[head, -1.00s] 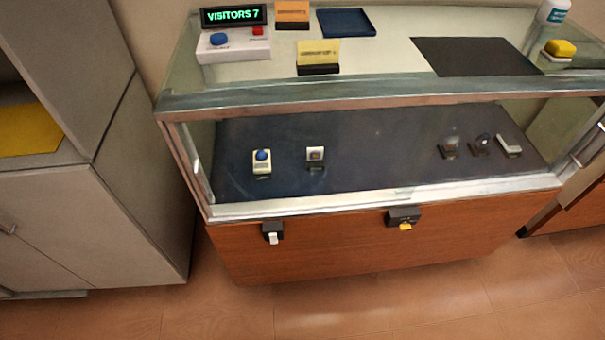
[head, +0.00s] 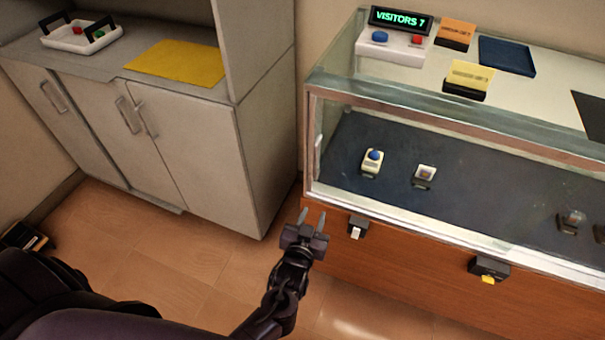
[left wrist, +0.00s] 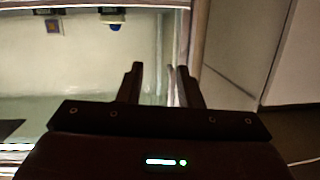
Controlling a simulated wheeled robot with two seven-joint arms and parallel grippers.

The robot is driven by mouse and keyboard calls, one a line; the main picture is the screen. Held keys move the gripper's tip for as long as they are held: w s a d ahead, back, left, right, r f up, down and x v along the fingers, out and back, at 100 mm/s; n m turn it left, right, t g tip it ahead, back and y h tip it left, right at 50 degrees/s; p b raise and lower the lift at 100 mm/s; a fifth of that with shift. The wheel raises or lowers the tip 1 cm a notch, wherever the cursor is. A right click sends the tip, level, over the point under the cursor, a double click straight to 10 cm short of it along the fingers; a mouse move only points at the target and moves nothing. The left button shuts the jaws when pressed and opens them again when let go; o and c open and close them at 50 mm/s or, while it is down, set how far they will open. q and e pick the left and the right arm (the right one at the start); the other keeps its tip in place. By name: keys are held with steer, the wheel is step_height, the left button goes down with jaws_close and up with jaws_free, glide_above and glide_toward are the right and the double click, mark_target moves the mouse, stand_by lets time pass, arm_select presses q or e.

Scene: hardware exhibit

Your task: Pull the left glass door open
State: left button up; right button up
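The glass display case has a glass end panel (head: 322,125) on its left, with a slim pale upright handle (head: 318,147); I take this as the left glass door, and it looks closed. My left gripper (head: 312,217) is open and empty, below the handle in the head view, by the case's front left corner. In the left wrist view its two fingers (left wrist: 160,70) are spread, and a thin pale bar (left wrist: 172,88) shows between and beyond them, probably the handle. I cannot tell the distance. My right gripper is not in view.
A grey cabinet (head: 265,150) stands left of the case, with a narrow gap of floor (head: 245,255) between. A grey lock with a white tab (head: 357,228) and one with a yellow tab (head: 488,270) sit on the wooden base. A visitor counter (head: 400,20) stands on top.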

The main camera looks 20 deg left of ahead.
arm_select(q)
steer(key=n+t+y, duration=0.2)
glide_toward(315, 164)
steer(key=w, duration=0.3)
steer(key=w+a, duration=0.1)
steer(key=w, duration=0.3)
steer(key=shift+w+a+r+p, duration=0.15)
steer(key=shift+a+p, duration=0.1)
steer(key=shift+p, duration=0.15)
steer(key=shift+w, duration=0.35)
jaws_close()
